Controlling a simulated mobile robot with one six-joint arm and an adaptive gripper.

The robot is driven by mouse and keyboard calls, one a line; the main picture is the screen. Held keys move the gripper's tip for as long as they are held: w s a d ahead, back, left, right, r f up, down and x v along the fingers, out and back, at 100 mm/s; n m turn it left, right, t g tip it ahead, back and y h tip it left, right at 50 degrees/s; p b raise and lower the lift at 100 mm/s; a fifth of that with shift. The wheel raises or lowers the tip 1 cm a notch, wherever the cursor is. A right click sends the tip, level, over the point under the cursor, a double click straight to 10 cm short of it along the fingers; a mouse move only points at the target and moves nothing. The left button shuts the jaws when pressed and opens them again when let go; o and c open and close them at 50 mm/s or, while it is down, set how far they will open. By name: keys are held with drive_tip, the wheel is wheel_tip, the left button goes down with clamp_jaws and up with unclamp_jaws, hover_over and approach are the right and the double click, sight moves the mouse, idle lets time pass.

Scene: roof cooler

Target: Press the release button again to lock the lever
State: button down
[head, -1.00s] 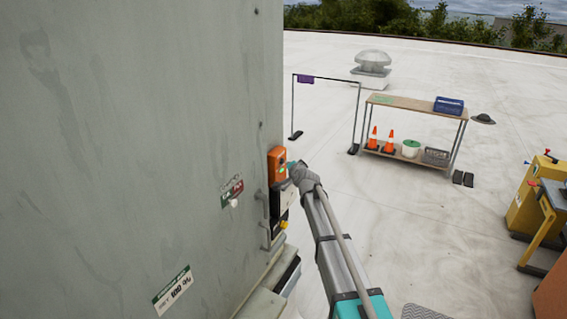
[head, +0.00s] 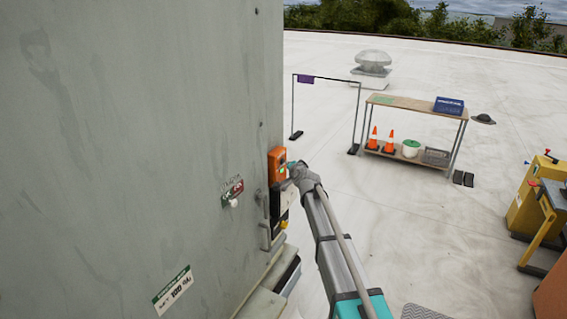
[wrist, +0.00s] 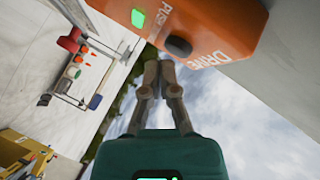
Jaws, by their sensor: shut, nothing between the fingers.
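An orange box (head: 276,160) is fixed at the right edge of the big grey cabinet. In the wrist view the orange box (wrist: 215,25) fills the top, with the words DRIVE and PUSH, a lit green square (wrist: 138,18) and a round black button (wrist: 178,46). My gripper (wrist: 160,68) has its two fingers together and empty. Its tips are just beside the button; I cannot tell whether they touch it. In the head view my gripper (head: 294,172) is at the right side of the orange box. I cannot make out the lever for certain.
The grey cabinet (head: 140,130) fills the left, with a grey handle (head: 262,205) and a ledge (head: 265,295) below. A shelf table (head: 415,105) with cones and a bucket stands far behind. Yellow equipment (head: 530,205) is at the right.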

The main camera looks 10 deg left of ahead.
drive_tip(key=shift+w+a, duration=0.2)
drive_tip(key=shift+a, duration=0.35)
idle(1.0)
drive_tip(key=shift+s+d, duration=0.1)
drive_tip(key=shift+d, duration=0.1)
drive_tip(key=shift+s+d, duration=0.1)
drive_tip(key=shift+d, duration=0.25)
idle(0.4)
drive_tip(key=s+d, duration=0.2)
drive_tip(key=d, duration=0.3)
drive_tip(key=shift+d, duration=0.35)
idle(2.3)
